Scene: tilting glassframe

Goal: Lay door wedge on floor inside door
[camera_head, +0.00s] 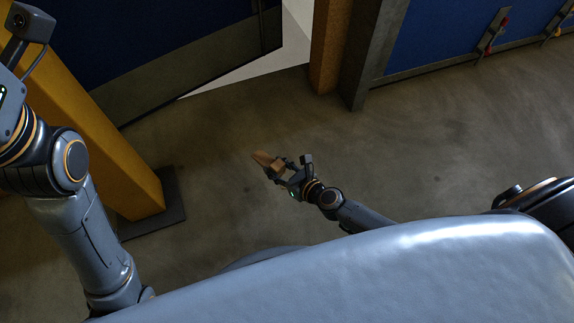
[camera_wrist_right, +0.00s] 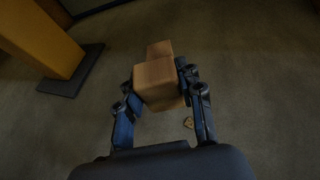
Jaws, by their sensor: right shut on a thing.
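The wooden door wedge (camera_head: 266,161) is brown and held in my right gripper (camera_head: 281,170), which is shut on it, over the bare floor in the head view. In the right wrist view the wedge (camera_wrist_right: 157,82) sits between the two fingers of the right gripper (camera_wrist_right: 160,92). The door (camera_head: 170,45) is a dark blue panel with a grey lower strip and stands open at the upper left. My left arm shows at the left edge of the head view, but its gripper is not in view.
A yellow post (camera_head: 110,150) on a dark base plate (camera_head: 165,208) stands at the left. A brown door post (camera_head: 330,45) and blue wall panels (camera_head: 440,35) with red-handled latches stand at the upper right. The concrete floor (camera_head: 430,150) is clear between.

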